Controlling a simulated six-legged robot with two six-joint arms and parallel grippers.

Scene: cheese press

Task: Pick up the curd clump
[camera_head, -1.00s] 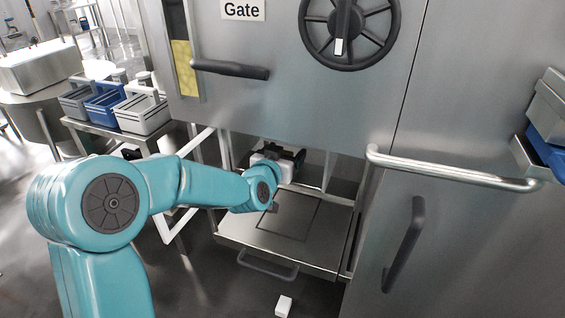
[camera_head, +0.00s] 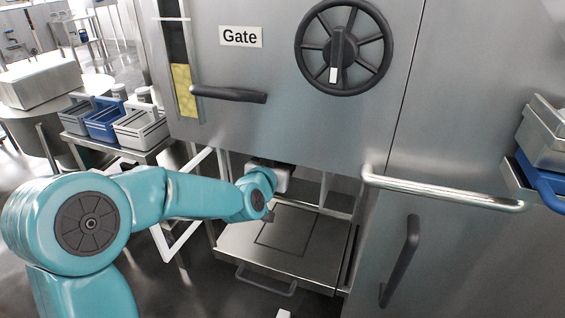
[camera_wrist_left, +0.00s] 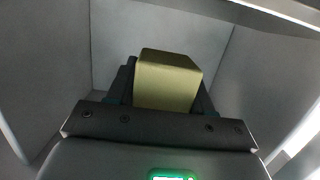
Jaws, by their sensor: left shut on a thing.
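The curd clump (camera_wrist_left: 168,80) is a pale yellow-green block in the left wrist view. My left gripper (camera_wrist_left: 166,92) is shut on it, with a dark finger on each side. In the head view my left arm reaches in from the left to the opening under the gate panel (camera_head: 330,125). Only the white and dark wrist part shows there; the fingers and the clump are hidden behind the panel. My right gripper is in neither view.
A steel tray (camera_head: 309,255) with a front handle sits below the opening. A bar handle (camera_head: 445,193) juts out at right. A handwheel (camera_head: 343,50) and a dark handle (camera_head: 228,94) stick out of the gate front. Grey, blue and white bins (camera_head: 140,131) stand at left.

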